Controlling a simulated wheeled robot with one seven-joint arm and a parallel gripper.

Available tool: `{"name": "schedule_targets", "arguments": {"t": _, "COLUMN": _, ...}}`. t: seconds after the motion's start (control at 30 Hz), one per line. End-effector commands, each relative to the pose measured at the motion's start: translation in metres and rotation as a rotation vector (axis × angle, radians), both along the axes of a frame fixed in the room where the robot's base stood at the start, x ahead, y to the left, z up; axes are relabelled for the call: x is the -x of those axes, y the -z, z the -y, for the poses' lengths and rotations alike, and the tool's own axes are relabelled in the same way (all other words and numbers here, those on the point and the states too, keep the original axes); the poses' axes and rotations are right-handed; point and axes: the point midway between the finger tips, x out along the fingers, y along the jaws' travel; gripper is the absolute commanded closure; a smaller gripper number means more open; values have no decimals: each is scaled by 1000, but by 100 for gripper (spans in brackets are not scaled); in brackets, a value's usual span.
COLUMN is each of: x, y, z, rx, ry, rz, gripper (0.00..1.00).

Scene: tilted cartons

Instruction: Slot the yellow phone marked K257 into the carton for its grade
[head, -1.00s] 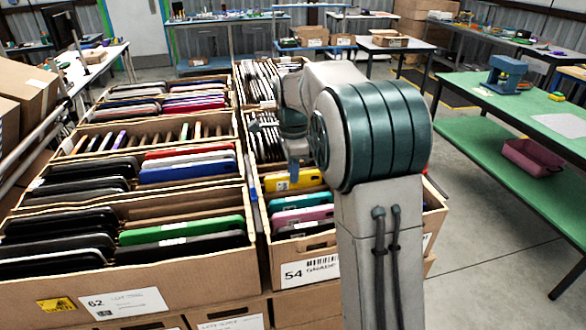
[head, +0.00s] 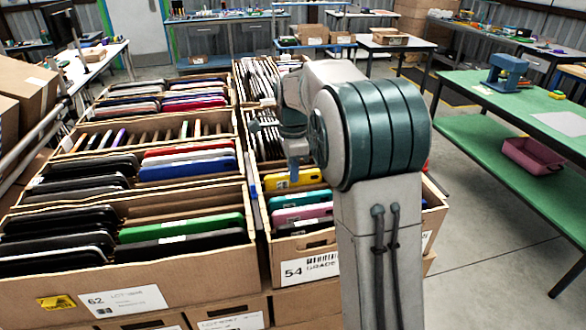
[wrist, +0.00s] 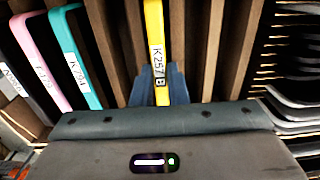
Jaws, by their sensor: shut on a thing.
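The yellow phone (head: 300,179) stands on edge at the front right carton (head: 268,262), whose label reads 54 and GRADE. In the wrist view the phone (wrist: 153,25) lies between brown dividers, and its white label reads K257 B. My gripper (wrist: 161,86) is shut on it, with one blue finger on each side. In the head view my gripper (head: 293,170) comes down from above at the phone's left part. How deep the phone sits between the dividers cannot be told.
A teal phone (head: 300,198) and a pink phone (head: 302,214) stand in front of the yellow one. Empty divider gaps (wrist: 200,50) flank it in the wrist view. Carton 62 (head: 190,275) on the left holds black and green phones. A green table (head: 500,110) stands at right.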

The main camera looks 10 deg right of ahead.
Motion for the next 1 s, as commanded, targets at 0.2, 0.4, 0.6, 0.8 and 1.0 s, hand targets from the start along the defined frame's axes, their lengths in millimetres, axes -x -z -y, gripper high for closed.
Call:
{"name": "schedule_targets", "arguments": {"t": 0.2, "x": 0, "y": 0, "z": 0, "rx": 0, "ry": 0, "rz": 0, "gripper": 100}}
{"name": "schedule_targets", "arguments": {"t": 0.4, "x": 0, "y": 0, "z": 0, "rx": 0, "ry": 0, "rz": 0, "gripper": 76}}
{"name": "schedule_targets", "arguments": {"t": 0.6, "x": 0, "y": 0, "z": 0, "rx": 0, "ry": 0, "rz": 0, "gripper": 61}}
{"name": "schedule_targets", "arguments": {"t": 0.8, "x": 0, "y": -3, "z": 0, "rx": 0, "ry": 0, "rz": 0, "gripper": 61}}
{"name": "schedule_targets", "arguments": {"t": 1.0, "x": -1, "y": -32, "z": 0, "rx": 0, "ry": -1, "rz": 4, "gripper": 61}}
